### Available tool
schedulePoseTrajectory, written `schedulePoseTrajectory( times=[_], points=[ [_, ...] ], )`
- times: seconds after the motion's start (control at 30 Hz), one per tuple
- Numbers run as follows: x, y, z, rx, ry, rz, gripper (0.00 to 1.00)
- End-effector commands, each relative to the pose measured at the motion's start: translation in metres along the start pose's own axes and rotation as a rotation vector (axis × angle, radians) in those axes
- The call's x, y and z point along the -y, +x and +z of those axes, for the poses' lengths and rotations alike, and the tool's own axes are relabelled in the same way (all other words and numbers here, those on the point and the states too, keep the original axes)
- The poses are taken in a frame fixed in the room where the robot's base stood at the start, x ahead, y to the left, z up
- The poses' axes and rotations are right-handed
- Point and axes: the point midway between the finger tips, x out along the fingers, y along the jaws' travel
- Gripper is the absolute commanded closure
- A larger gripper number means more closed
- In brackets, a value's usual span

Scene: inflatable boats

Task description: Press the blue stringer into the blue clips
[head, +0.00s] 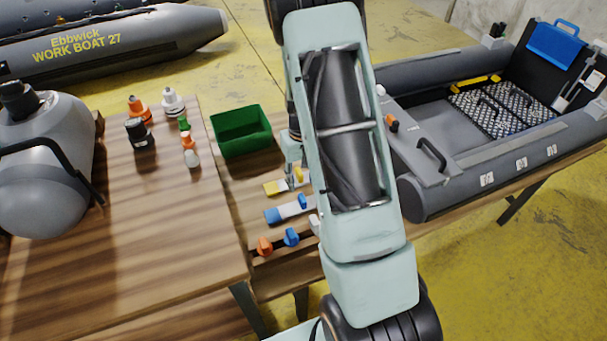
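A grey strip with a blue end (272,215), which looks like the blue stringer, lies on the lower wooden bench. A small blue clip-like piece (302,200) shows at it. Nearer me, an orange piece (265,246), a blue clip (291,237) and a white piece (315,222) sit in a row on a dark strip. A yellow-ended strip (273,187) lies farther back. My arm covers the right ends of these strips.
A green bin (240,131) stands behind the strips. Several bottles (191,152) stand on the left table (150,230). A grey inflatable boat (520,165) lies to the right of my arm, and another grey tube (45,170) is at far left.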

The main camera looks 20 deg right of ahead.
Motion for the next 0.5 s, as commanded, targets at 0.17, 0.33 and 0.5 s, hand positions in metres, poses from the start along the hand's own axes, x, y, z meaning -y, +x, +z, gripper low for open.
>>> schedulePoseTrajectory(
  times=[0.17,0.33,0.5],
  points=[
    [0.0,0.02,0.0,0.002,0.0,0.001,0.62],
    [-0.001,0.045,0.0,0.0,0.002,0.002,0.62],
    [-0.001,0.072,0.0,0.001,0.002,0.001,0.62]
  ],
)
